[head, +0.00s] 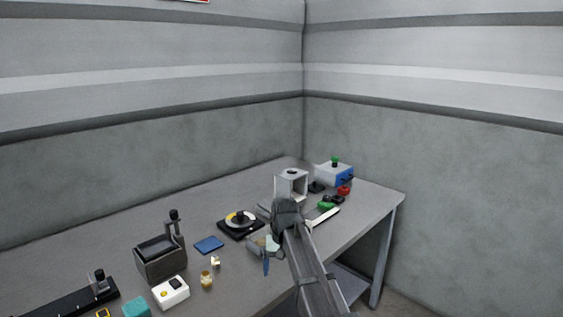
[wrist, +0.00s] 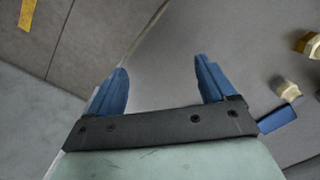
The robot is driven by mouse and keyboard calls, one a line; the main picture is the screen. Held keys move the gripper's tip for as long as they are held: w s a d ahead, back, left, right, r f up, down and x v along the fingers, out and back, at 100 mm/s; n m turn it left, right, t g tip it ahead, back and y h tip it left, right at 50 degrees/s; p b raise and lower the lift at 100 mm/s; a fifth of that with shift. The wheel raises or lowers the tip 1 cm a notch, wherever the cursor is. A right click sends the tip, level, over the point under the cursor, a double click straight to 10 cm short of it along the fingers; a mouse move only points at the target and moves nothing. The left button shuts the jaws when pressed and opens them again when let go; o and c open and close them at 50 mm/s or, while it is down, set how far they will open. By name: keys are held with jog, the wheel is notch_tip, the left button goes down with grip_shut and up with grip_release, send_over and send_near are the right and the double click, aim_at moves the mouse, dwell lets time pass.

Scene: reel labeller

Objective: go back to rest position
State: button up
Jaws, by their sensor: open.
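My gripper (wrist: 160,88) shows in the wrist view with its two blue fingers spread apart and nothing between them. Bare grey table top and the table's edge lie beyond the fingers. In the head view my gripper (head: 267,266) is low over the front part of the table (head: 110,248), near the front edge, with blue fingers pointing down. My arm comes in from the lower right and hides part of the table behind it.
A black reel device (head: 240,222), a blue pad (head: 209,244), small brass pieces (head: 207,280) and a dark open box (head: 160,260) stand left of my gripper. A white frame (head: 291,185) and blue-white box (head: 334,174) stand behind. The floor shows beyond the front edge.

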jog(key=s+d+f+m, duration=0.2)
jog(key=d+f, duration=0.2)
jog(key=d, duration=0.8)
jog(key=s+d+f+g, duration=0.1)
jog(key=s+f, duration=0.4)
jog(key=f, duration=0.6)
jog(key=s+d+f+g, duration=0.1)
jog(key=s+f, duration=0.4)
jog(key=f, duration=0.6)
jog(key=s+d+f+g, duration=0.1)
jog(key=s+f, duration=0.6)
jog(key=s, duration=0.4)
jog(key=s+d+f+g, duration=0.1)
jog(key=s+f+g, duration=0.1)
jog(key=s+f, duration=0.6)
jog(key=s+d+f+g, duration=0.1)
jog(key=s+f, duration=0.6)
jog(key=s, duration=0.8)
jog(key=shift+s+d+f+n+h, duration=0.2)
jog(key=shift+s+f+n+h, duration=0.05)
jog(key=shift+s+n+h, duration=0.15)
